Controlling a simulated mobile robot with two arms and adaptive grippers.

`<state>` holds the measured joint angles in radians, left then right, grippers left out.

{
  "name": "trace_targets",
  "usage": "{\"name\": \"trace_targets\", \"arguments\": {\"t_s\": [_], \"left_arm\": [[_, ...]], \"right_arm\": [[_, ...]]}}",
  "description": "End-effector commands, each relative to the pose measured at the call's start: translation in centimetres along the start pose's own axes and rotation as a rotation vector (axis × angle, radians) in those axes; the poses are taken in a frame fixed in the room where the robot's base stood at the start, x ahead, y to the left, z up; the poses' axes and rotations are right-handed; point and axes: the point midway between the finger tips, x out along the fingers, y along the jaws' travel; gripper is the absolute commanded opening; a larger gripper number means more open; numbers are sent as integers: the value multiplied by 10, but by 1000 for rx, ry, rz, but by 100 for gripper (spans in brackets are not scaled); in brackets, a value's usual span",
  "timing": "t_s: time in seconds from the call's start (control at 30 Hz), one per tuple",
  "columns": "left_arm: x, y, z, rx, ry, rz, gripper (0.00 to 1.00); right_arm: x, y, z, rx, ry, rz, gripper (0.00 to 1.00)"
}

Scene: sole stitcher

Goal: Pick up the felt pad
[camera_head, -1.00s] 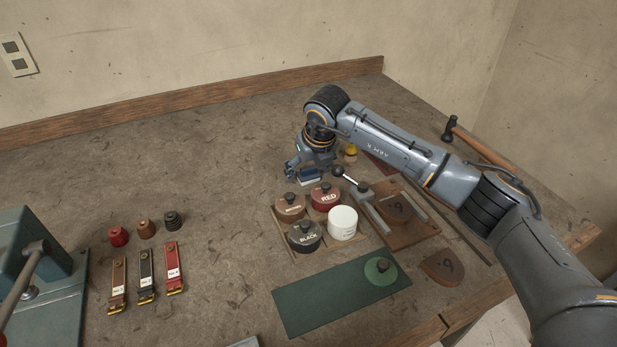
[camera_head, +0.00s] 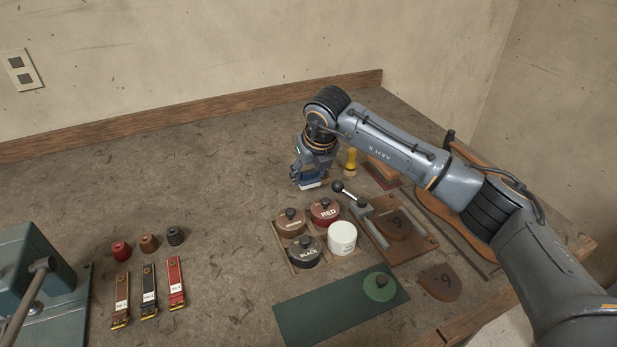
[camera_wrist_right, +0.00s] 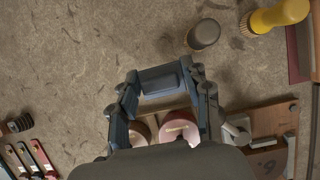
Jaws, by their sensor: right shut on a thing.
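The felt pad (camera_head: 313,184), a small block with a dark blue top and a pale lower part, is between the fingers of my right gripper (camera_head: 308,178). It stands just behind the tins in the head view, and the fingers hide much of it. In the right wrist view the blue block (camera_wrist_right: 160,80) spans the gap between the two fingertips, and the gripper is shut on it. I cannot tell whether the pad touches the bench. My left gripper is not in view.
A wooden tray (camera_head: 288,262) with several tins, including a red tin (camera_head: 324,212) and a white jar (camera_head: 342,238), is close in front. A yellow-handled tool (camera_head: 350,160) and a clamp fixture (camera_head: 415,245) are to the right.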

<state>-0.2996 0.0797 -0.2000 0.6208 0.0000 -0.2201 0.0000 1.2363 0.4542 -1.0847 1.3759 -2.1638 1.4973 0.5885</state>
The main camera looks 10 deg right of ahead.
Motion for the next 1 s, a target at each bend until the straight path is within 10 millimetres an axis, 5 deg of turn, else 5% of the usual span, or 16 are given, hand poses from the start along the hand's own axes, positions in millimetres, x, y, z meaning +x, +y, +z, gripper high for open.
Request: {"name": "trace_targets", "arguments": {"t_s": [0.27,0.6,1.0], "left_arm": [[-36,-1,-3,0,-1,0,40],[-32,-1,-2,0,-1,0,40],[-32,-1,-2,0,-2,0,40]], "right_arm": [[-78,18,-20,-6,-2,2,27],[-121,42,-69,-5,0,1,27],[-137,49,-83,-1,2,1,27]]}}
